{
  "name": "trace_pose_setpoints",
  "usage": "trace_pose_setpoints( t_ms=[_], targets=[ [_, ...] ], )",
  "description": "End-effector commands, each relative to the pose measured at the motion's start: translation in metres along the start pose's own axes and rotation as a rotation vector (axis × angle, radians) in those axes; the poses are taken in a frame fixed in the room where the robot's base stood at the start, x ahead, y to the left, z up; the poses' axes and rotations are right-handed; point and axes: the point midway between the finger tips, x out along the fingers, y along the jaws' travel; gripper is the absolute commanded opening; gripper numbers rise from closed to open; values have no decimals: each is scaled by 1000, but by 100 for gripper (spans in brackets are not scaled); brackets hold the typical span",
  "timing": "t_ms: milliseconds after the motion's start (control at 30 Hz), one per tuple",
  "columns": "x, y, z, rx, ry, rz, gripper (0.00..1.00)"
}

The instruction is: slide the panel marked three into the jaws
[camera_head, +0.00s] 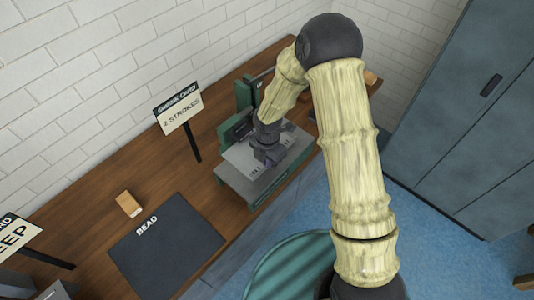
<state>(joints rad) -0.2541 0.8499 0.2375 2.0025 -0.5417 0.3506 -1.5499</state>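A pale grey flat panel (238,158) lies at the green machine (229,133) on the bench, over its grey bed (240,184). Small dark marks show on the panel, too small to read as a number. My gripper (268,157) is low over the panel's middle, pointing down at it. Its fingers are dark and small, so I cannot tell whether they are open or shut, or whether they touch the panel. The machine's jaws are mostly hidden behind my gripper and arm.
A sign (180,108) reading "SHRINK CARD 2 STROKES" stands left of the machine. A dark mat (165,250) marked "BEAD" and a small wooden block (129,204) lie further left. Bare bench lies between mat and machine. Blue cabinets (465,110) stand at the right.

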Motion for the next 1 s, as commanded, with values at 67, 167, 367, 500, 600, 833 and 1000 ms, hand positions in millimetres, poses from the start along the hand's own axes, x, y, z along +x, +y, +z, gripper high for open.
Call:
trace_pose_setpoints(
  t_ms=[67, 167, 367, 500, 600, 833, 1000],
  targets=[
    [0, 2, 0, -1, 0, 1, 0],
    [0, 5, 0, -2, 0, 1, 0],
    [0, 11, -2, -5, 0, 2, 0],
    [0, 14, -2, -5, 0, 2, 0],
    [0, 17, -2, -5, 0, 1, 0],
    [0, 22, -2, -4, 0, 1, 0],
    [0, 26, -1, -2, 0, 2, 0]
  ],
)
